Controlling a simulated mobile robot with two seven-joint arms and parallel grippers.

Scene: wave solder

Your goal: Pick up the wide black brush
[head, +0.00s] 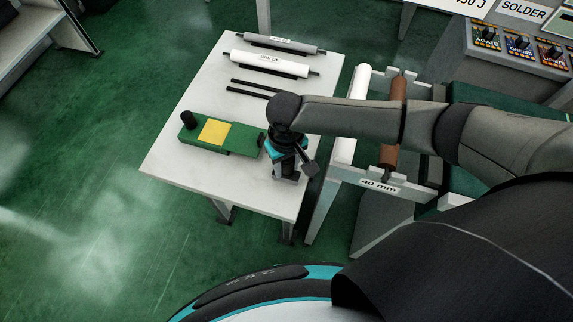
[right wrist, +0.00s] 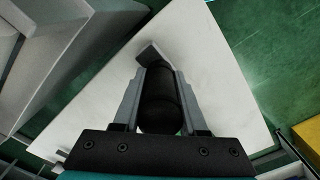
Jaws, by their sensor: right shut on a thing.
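My right gripper (head: 286,172) is low over the right side of the white table (head: 325,80), pointing down. In the right wrist view my right gripper (right wrist: 160,80) is shut on a thick black rounded thing (right wrist: 159,100), which I take to be the wide black brush. It lies between the two grey fingers. A flat dark grey piece (right wrist: 150,53) shows beyond the fingertips. In the head view a dark end (head: 311,169) sticks out right of the fingers. The rest of the brush is hidden by the gripper, and I cannot tell whether it touches the table. My left gripper is not in view.
A green fixture (head: 240,151) with a yellow patch (head: 214,131) and black knob lies left of the gripper. Two dark rods (head: 250,87), a white roller (head: 268,64) and a grey roller (head: 280,43) lie farther back. A stand with a brown roller (head: 392,110) is at right.

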